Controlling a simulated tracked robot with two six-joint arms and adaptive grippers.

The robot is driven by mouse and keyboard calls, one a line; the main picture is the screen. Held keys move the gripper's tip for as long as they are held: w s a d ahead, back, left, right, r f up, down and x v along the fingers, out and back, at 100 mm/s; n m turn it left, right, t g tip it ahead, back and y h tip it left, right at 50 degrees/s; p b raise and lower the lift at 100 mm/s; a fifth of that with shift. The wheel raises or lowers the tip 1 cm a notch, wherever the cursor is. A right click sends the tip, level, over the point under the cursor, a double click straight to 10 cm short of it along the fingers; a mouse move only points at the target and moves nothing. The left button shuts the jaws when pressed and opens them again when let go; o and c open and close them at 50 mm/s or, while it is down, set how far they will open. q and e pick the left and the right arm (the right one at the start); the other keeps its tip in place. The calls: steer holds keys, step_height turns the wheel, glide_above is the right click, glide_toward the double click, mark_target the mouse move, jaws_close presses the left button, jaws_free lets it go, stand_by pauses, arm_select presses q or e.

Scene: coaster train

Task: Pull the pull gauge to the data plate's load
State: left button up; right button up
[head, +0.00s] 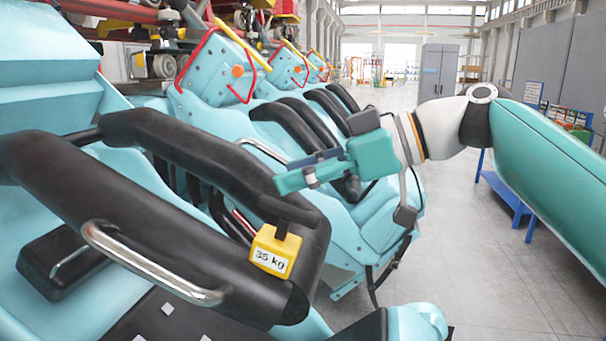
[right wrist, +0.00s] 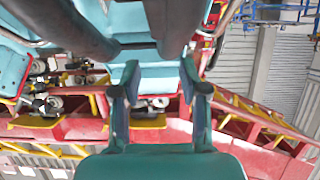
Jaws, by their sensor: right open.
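A yellow box (head: 275,251) marked "35 kg" is on the near black padded lap bar (head: 228,252) in the head view, with a dark clip at its top. It looks like the pull gauge, though I cannot be sure. I cannot make out a separate data plate. My right gripper (head: 292,178) is above and behind the yellow box in the picture, apart from it, pointing left. In the right wrist view its fingers (right wrist: 160,80) stand apart with nothing between them. My left gripper is not in view.
A chrome handle (head: 150,268) curves along the near lap bar.

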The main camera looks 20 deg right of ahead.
steer(key=shift+w+f, duration=0.1)
steer(key=v, duration=1.2)
